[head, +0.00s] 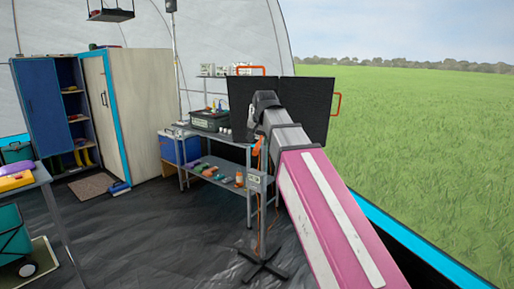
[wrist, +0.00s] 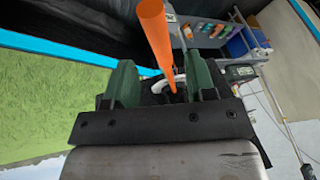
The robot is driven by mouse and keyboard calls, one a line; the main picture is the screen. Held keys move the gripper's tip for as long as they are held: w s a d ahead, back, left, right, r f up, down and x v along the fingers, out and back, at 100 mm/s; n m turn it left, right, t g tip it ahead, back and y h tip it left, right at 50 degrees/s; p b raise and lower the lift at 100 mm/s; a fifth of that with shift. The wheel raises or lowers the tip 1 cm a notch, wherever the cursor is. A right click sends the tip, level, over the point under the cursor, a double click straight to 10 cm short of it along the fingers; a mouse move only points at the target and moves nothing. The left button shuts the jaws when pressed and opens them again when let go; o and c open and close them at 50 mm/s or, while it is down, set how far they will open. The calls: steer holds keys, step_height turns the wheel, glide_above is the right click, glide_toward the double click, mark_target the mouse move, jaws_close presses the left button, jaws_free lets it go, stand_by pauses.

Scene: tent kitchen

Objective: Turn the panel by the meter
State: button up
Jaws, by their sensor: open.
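The black two-part panel (head: 303,98) stands upright on a pole stand in the head view, with orange handles on its edges. My arm reaches in front of the panel; my gripper's fingertips are hard to make out there. In the wrist view my gripper (wrist: 163,84) is open, its green fingers apart. An orange bar (wrist: 152,30), likely a panel handle, runs between them; I cannot tell whether it touches either finger.
A grey metal shelf table (head: 212,165) with tools and bottles stands left of the pole. A blue cabinet (head: 42,105) and a pale door (head: 103,105) are farther left.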

mark_target(257, 147)
steer(key=shift+x, duration=2.2)
jaws_close()
